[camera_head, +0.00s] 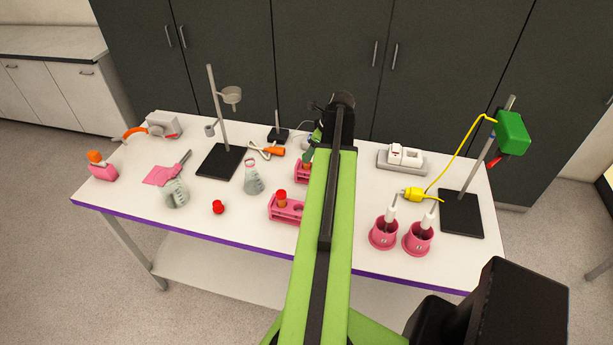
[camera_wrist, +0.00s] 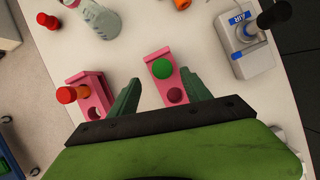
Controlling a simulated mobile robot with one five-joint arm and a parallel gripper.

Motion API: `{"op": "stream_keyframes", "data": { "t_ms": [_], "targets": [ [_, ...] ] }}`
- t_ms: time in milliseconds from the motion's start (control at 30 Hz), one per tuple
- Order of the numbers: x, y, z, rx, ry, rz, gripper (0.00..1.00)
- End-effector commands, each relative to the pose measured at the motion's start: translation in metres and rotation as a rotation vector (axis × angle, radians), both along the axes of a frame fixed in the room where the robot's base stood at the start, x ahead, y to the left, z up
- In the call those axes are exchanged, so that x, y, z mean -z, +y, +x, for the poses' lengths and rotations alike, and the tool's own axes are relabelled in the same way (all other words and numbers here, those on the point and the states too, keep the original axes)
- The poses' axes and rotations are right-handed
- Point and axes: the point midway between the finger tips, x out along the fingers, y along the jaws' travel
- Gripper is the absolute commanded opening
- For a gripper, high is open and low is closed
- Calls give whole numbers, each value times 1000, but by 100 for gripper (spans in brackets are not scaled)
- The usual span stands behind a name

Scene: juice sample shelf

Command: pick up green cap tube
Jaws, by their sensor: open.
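The green cap tube (camera_wrist: 162,68) stands in a pink rack (camera_wrist: 152,57) in the wrist view, seen from above with its round cap showing. A dark round hole shows beside it in the same rack. My gripper (camera_wrist: 159,77) is open and empty, with one green finger on each side of the rack's near part. The cap lies just beyond the fingertips in the picture, and I see no contact. In the head view the pink rack (camera_head: 302,173) is partly hidden by my arm, and I cannot make out the green cap there.
A second pink rack (camera_wrist: 94,101) with a red-orange capped tube (camera_wrist: 66,95) stands left of my fingers. Glass flasks (camera_head: 252,178) are further left. Pink holders (camera_head: 384,234) and a clamp stand (camera_head: 462,214) are on the table's right side.

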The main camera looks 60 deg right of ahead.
Motion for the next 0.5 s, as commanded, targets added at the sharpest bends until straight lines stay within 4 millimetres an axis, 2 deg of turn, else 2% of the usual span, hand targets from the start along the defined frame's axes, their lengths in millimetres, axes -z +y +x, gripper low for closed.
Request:
{"op": "stream_keyframes", "data": {
  "t_ms": [200,500],
  "targets": [
    [7,0,4,-2,0,-1,57],
    [52,-4,22,-2,0,-1,57]
  ]
}}
